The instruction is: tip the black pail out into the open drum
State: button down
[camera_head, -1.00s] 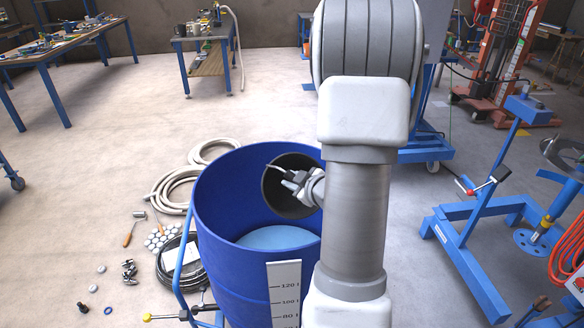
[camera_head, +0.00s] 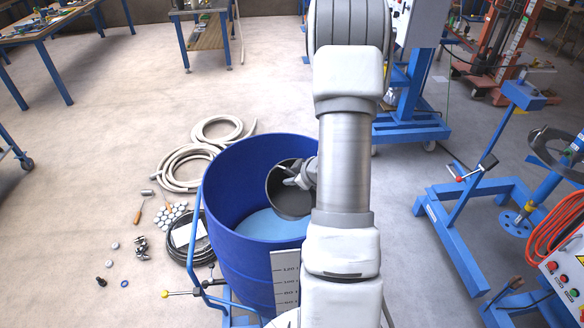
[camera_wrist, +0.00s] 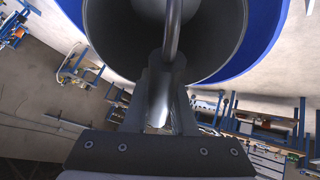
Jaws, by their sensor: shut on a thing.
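The black pail (camera_head: 290,205) hangs tipped far over at the mouth of the open blue drum (camera_head: 235,180), near its far right rim. Its round mouth faces the head camera, and I see no contents in the visible part of its dark inside. Light blue material (camera_head: 270,226) lies inside the drum. My gripper (camera_head: 298,178) is at the pail, partly hidden by my arm. In the wrist view my gripper (camera_wrist: 165,100) is shut on the pail's bar handle (camera_wrist: 173,30), with the pail (camera_wrist: 115,35) behind it and the drum wall (camera_wrist: 262,45) beyond.
A blue tubular frame (camera_head: 205,270) stands against the drum's left side. Coiled hoses (camera_head: 190,165) and small loose parts (camera_head: 140,245) lie on the floor to the left. A blue stand (camera_head: 455,230) is at the right. Open floor lies behind the drum.

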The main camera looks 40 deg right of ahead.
jog(key=shift+r+g+y, duration=0.3)
jog(key=shift+g+y, duration=0.1)
jog(key=shift+g, duration=0.4)
jog(key=shift+r+g, duration=0.1)
jog(key=shift+g, duration=0.3)
jog(key=shift+w+r+g+y+b, duration=0.15)
jog(key=shift+g+y+b, duration=0.25)
jog(key=shift+g, duration=0.3)
jog(key=shift+r+m+g, duration=0.15)
jog(key=shift+m+g, duration=0.15)
